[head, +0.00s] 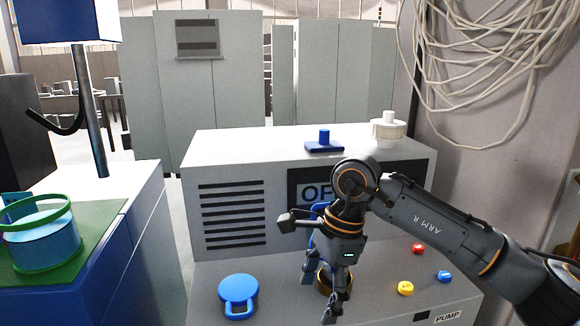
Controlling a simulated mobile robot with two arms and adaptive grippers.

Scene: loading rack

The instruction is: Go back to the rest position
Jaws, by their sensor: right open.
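My right arm, marked "ARM R", reaches in from the right edge. My right gripper (320,292) points down over the front ledge of the grey pump machine (300,145), with its fingers apart. A dark round part with a gold rim (322,280) shows between and behind the fingers; I cannot tell whether they touch it. A blue part (318,212) behind the wrist is mostly hidden. The arm covers part of a dark panel (300,192) reading "OF". My left gripper is not in view.
On the ledge are a blue round handle (238,292) and red (418,248), yellow (405,288) and blue (444,276) knobs. A blue block (324,144) and white cap (388,129) sit on top. A green tray (95,222) holds a blue cylinder (42,243) at left. Cables (480,60) hang at right.

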